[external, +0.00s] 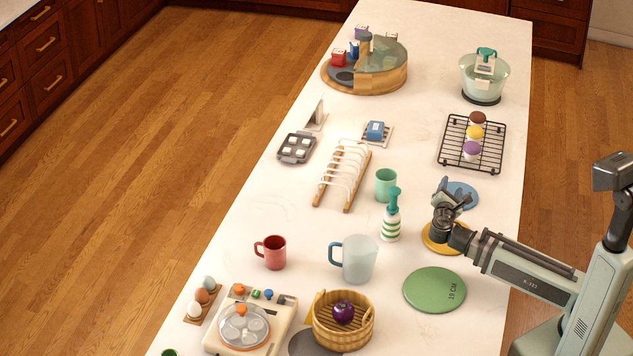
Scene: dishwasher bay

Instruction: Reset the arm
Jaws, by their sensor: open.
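My gripper (452,200) is at the right side of the white counter (290,205), above a yellow round mat (436,242) and near a blue piece (461,190) behind it. Its jaws are open and I see nothing held between them. My arm reaches in from the right edge, low over the counter. My wrist hides part of the yellow mat, and the gripper overlaps part of the blue piece.
A green-striped pump bottle (391,222), a green cup (386,185) and a clear jug (360,260) stand left of my gripper. A green disc (435,290) lies in front. A wire rack (452,137) with cupcakes is behind.

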